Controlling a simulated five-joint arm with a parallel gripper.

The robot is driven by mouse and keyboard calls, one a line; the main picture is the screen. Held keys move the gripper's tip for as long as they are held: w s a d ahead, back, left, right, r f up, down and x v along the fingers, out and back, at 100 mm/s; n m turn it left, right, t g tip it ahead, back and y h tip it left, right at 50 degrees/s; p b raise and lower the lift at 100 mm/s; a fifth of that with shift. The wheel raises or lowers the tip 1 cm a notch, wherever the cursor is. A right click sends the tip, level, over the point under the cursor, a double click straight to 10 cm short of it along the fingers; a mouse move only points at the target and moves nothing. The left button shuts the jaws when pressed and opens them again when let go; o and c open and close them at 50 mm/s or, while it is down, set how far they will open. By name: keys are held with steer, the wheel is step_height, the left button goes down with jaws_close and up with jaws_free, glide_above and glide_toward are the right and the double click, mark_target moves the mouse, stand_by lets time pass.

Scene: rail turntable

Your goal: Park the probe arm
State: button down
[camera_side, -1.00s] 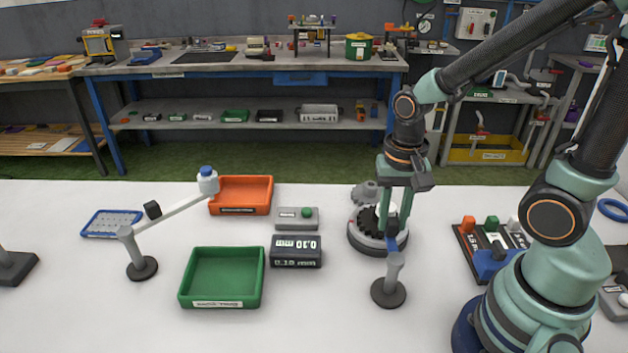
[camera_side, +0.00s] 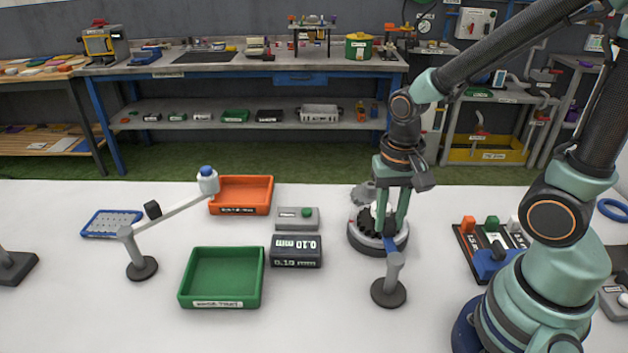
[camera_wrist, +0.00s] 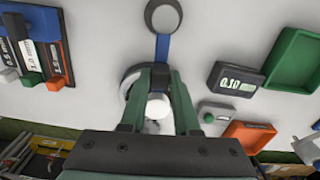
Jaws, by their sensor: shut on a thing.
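The probe arm is a blue bar (camera_side: 391,244) on a grey post (camera_side: 391,273) with a round dark base, right of the middle of the table. In the wrist view the blue bar (camera_wrist: 162,48) runs from the grey round post top (camera_wrist: 163,15) to between my fingers. My gripper (camera_side: 391,228) points down over the front of the turntable (camera_side: 367,240), shut on the probe arm; the fingers hide the exact contact. A white round part (camera_wrist: 158,106) shows between the fingers in the wrist view. A dark toothed part shows on the turntable.
A readout box (camera_side: 296,251) showing 0.10 and a grey box with a green button (camera_side: 307,212) stand left of the turntable. Green (camera_side: 222,302) and orange (camera_side: 240,210) trays, and a post with a white swing arm (camera_side: 172,215), lie farther left. A coloured block rack (camera_side: 465,240) stands right.

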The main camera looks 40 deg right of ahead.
steer(key=a+n, duration=0.8)
steer(key=n, duration=0.9)
steer(key=shift+s+a, duration=0.2)
steer(key=shift+a, duration=0.1)
stand_by(0.3)
steer(key=c, duration=0.6)
jaws_free()
steer(key=shift+c, duration=0.2)
steer(key=shift+r, duration=0.1)
step_height(320, 180, up, 12)
